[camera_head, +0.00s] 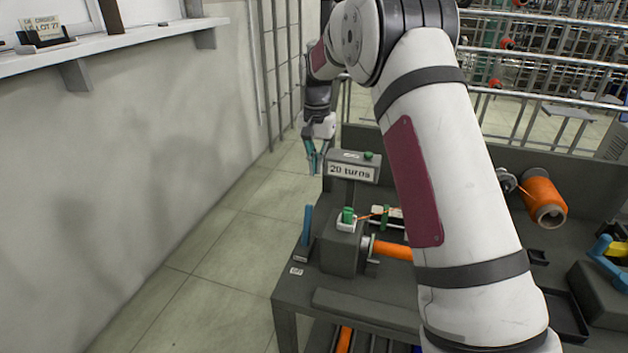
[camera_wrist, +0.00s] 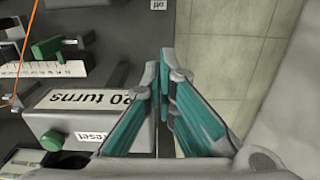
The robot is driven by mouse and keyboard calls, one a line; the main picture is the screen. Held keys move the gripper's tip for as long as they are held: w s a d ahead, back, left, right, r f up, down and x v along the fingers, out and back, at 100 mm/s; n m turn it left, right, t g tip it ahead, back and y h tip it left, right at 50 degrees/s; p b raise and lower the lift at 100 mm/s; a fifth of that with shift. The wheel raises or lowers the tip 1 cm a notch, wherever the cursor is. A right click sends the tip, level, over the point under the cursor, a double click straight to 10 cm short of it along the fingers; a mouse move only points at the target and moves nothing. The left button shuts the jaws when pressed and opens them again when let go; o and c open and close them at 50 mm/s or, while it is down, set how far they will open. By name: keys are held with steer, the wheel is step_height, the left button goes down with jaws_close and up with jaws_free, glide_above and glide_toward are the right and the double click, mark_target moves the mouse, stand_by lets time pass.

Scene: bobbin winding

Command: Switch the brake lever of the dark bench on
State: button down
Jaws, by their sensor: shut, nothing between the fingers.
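The dark bench (camera_head: 300,292) stands right of centre in the head view. An upright blue lever (camera_head: 307,226) stands at its left edge; I take it for the brake lever, but its setting is unclear. A small label (camera_head: 297,271) lies in front of it and seems to be the one reading "off" in the wrist view (camera_wrist: 157,4). The blue lever cannot be made out in the wrist view. My gripper (camera_head: 315,170) is shut and empty, pointing down beside the "20 turns" sign (camera_head: 352,172), behind and above the lever. Its teal fingers (camera_wrist: 163,66) meet in the wrist view.
The sign box has a green reset button (camera_wrist: 52,140). A green switch (camera_head: 348,216) sits on the bench's block. An orange spool (camera_head: 543,202) and another blue handle (camera_head: 600,244) are at right. My arm hides the bench's middle. Floor (camera_head: 220,240) is clear at left.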

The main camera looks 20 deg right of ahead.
mark_target(307, 206)
step_height(307, 206, down, 10)
steer(key=shift+s+a+r+p, duration=0.55)
steer(key=shift+s+a+r, duration=0.05)
steer(key=shift+s, duration=0.2)
steer(key=shift+s+a+r+p, duration=0.5)
steer(key=shift+s+a+r, duration=0.1)
steer(key=shift+s, duration=0.15)
steer(key=s+a+t+h+p, duration=0.1)
steer(key=s+a+r+t+p, duration=0.1)
steer(key=p, duration=0.1)
steer(key=shift+s+r+h, duration=0.25)
steer(key=shift+s+h, duration=0.05)
steer(key=shift+h, duration=0.1)
steer(key=shift+s+a+r+t+h+p, duration=0.2)
steer(key=shift+s+a+t+h+p, duration=0.3)
steer(key=shift+s+t+p, duration=0.4)
steer(key=shift+s+a+f+p, duration=0.15)
steer(key=shift+s+a+p, duration=1.05)
steer(key=shift+s, duration=0.25)
